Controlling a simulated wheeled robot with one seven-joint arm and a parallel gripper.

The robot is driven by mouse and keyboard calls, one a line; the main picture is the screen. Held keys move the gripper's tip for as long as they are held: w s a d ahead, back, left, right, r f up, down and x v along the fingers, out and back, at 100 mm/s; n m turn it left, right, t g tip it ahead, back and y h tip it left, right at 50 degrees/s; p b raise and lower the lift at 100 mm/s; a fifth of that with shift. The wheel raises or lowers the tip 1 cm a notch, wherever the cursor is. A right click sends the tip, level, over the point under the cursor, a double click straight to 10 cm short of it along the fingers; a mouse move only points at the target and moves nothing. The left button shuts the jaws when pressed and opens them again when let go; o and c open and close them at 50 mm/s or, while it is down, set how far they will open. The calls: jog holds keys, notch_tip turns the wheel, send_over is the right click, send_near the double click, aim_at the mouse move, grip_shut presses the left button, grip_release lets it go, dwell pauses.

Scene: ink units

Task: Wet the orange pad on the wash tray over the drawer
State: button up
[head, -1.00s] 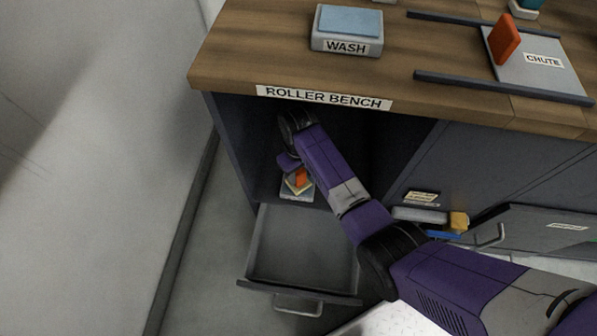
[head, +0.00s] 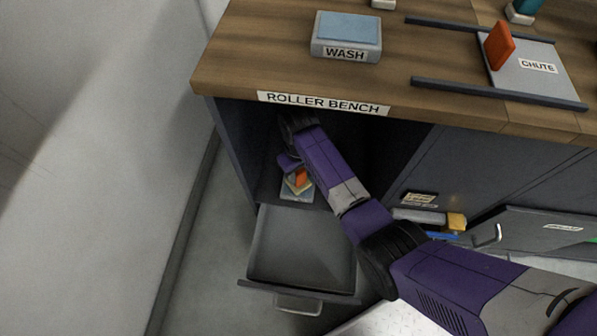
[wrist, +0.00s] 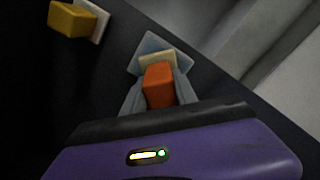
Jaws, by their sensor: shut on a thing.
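The wash tray (head: 347,50), a grey box with a light blue top labelled WASH, stands on the wooden bench top above the open drawer (head: 300,247). My gripper (wrist: 160,98) is inside the open bay under the bench top, shut on an orange block (wrist: 159,82) with a cream pad (wrist: 158,59) at its far end. The block also shows in the head view (head: 301,176). Beneath it lies a small light blue-topped holder (head: 297,195) on the bay floor. Whether the cream pad touches the holder is unclear. My fingers are mostly hidden in the head view.
A second orange piece (head: 498,45) stands upright on the chute plate (head: 538,80), between dark rails. A yellow block (wrist: 72,19) on a pale base is upper left in the wrist view. The ROLLER BENCH edge (head: 322,103) overhangs my arm. The drawer looks empty.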

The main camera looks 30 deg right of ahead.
jog(key=shift+r+p, duration=2.9)
jog(key=shift+r, duration=0.1)
jog(key=shift+f, duration=0.15)
